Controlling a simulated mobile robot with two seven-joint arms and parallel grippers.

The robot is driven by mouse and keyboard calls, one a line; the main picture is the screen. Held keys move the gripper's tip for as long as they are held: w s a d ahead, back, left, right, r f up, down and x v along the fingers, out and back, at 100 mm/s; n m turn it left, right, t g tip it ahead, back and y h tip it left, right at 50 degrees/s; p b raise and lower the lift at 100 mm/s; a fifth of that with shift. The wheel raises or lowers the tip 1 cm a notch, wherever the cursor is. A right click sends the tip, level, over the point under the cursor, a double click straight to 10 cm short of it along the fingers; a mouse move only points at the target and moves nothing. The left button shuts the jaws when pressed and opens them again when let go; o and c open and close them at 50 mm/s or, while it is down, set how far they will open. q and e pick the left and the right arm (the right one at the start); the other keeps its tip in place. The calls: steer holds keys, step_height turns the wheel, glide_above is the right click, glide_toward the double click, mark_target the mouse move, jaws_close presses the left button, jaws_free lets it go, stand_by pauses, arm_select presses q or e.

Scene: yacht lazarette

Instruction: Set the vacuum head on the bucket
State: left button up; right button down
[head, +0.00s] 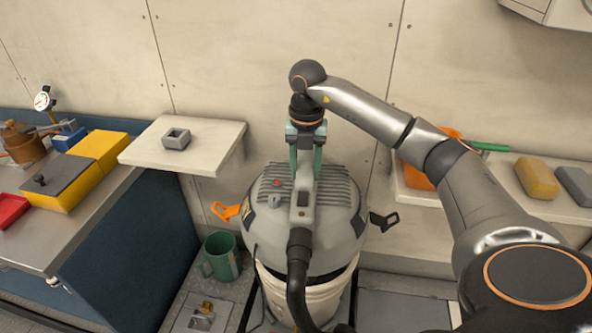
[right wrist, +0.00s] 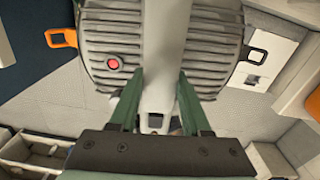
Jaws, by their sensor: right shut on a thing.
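The vacuum head (head: 335,222) is a grey dome with a ribbed top, a red button and a central handle. My right gripper (head: 305,172) points down from above, its green fingers shut on the handle; the right wrist view shows the gripper (right wrist: 158,95) on either side of the handle. The head is directly above the cream bucket (head: 318,298), roughly level. A dark band shows between them; I cannot tell whether the head rests on the rim. An orange latch (head: 226,211) sticks out at left and a dark latch (head: 384,221) at right. My left gripper is not in view.
A black hose (head: 298,265) runs down in front of the bucket. A green mug (head: 221,257) stands on the floor at left. A small shelf (head: 150,150) and a counter (head: 60,225) are at left; a shelf with sponges (head: 537,178) is at right.

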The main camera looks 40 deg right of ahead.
steer(key=shift+w+d+r+m, duration=0.25)
steer(key=shift+d+m, duration=0.2)
steer(key=shift+m, duration=0.15)
steer(key=shift+f, duration=0.15)
step_height(320, 180, down, 2)
steer(key=shift+f+b, duration=0.2)
steer(key=shift+b, duration=1)
step_height(320, 180, down, 3)
steer(key=b, duration=0.3)
steer(key=shift+f, duration=0.2)
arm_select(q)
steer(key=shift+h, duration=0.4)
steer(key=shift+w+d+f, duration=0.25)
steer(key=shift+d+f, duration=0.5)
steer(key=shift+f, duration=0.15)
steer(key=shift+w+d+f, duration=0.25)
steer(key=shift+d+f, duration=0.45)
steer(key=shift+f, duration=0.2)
arm_select(e)
steer(key=shift+f, duration=0.5)
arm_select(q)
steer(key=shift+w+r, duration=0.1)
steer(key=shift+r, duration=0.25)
